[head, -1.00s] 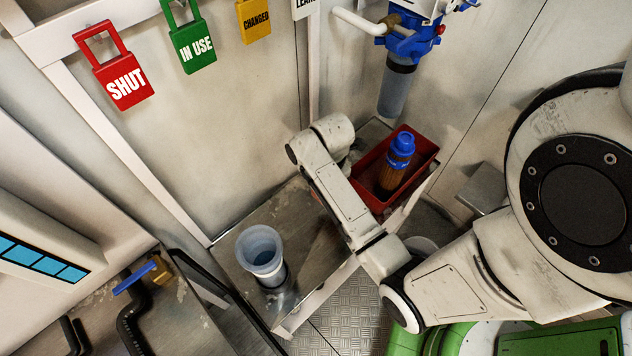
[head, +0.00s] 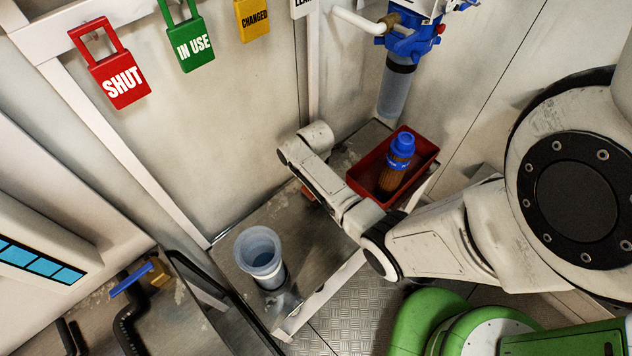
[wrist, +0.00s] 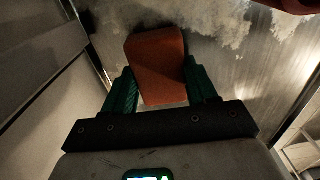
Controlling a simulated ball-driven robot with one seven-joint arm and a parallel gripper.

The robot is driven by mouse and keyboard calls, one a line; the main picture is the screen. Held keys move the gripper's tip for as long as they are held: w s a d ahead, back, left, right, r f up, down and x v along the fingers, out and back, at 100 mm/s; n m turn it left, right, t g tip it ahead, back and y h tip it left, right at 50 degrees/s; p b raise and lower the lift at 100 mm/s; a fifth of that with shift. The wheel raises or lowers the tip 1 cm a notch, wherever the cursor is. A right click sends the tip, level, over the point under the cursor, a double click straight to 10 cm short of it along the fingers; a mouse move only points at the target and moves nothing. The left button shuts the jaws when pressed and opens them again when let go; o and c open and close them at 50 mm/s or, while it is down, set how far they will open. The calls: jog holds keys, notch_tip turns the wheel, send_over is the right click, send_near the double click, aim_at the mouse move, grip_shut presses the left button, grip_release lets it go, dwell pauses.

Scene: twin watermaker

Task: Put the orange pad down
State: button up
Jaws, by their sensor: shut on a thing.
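The orange pad (wrist: 156,62) is between the two green fingers of my gripper (wrist: 161,80) in the wrist view. The fingers press on its left and right sides, and its far end sticks out past them. A small orange-red edge of the pad (head: 308,193) shows in the head view beside my arm, over the metal bench top (head: 318,238). My gripper itself is hidden behind my arm in the head view. I cannot tell whether the pad touches the bench.
A red bin (head: 424,158) holding a brown filter with a blue cap (head: 402,146) stands at the bench's right end. A translucent cup (head: 259,250) stands at its near left. A blue-topped filter housing (head: 398,80) hangs above. Bare bench lies between cup and bin.

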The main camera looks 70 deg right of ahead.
jog(key=o, duration=0.9)
jog(key=shift+o, duration=0.2)
jog(key=shift+f, duration=0.15)
jog(key=shift+f+b, duration=0.15)
jog(key=shift+b, duration=0.35)
notch_tip(320, 180, up, 11)
jog(key=p, duration=0.1)
jog(key=shift+s+a, duration=0.25)
jog(key=shift+a, duration=0.2)
